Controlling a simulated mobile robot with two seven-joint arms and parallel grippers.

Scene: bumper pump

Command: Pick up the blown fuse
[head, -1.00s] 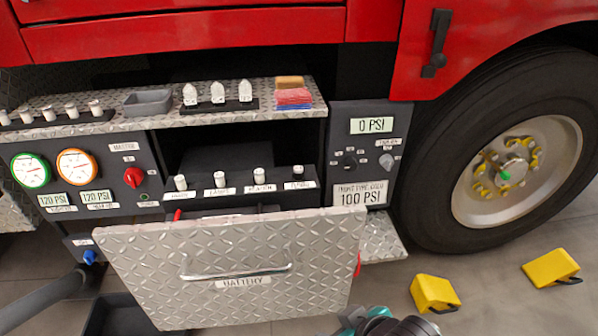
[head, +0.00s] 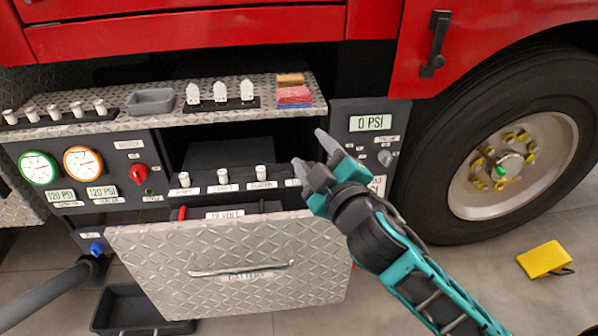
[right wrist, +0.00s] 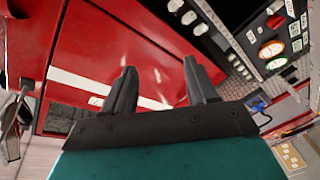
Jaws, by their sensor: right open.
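Several white cylindrical fuses stand in a labelled row on the dark panel inside the bay. In the head view the left fuse (head: 184,179), the second fuse (head: 222,176) and the third fuse (head: 260,172) show. The right end of the row is hidden behind my right gripper. I cannot tell from the picture which fuse is blown. My right gripper (head: 309,150) is open and empty, in front of the right end of the row. In the right wrist view its fingers (right wrist: 162,90) are apart with nothing between them. My left gripper is not in view.
The battery drawer front (head: 240,265) sticks out below the row. The shelf above (head: 80,125) holds more white cylinders (head: 77,109), a grey tray (head: 150,101), white pieces (head: 219,92) and folded cloths (head: 293,95). A yellow chock (head: 545,259) lies on the floor near the wheel.

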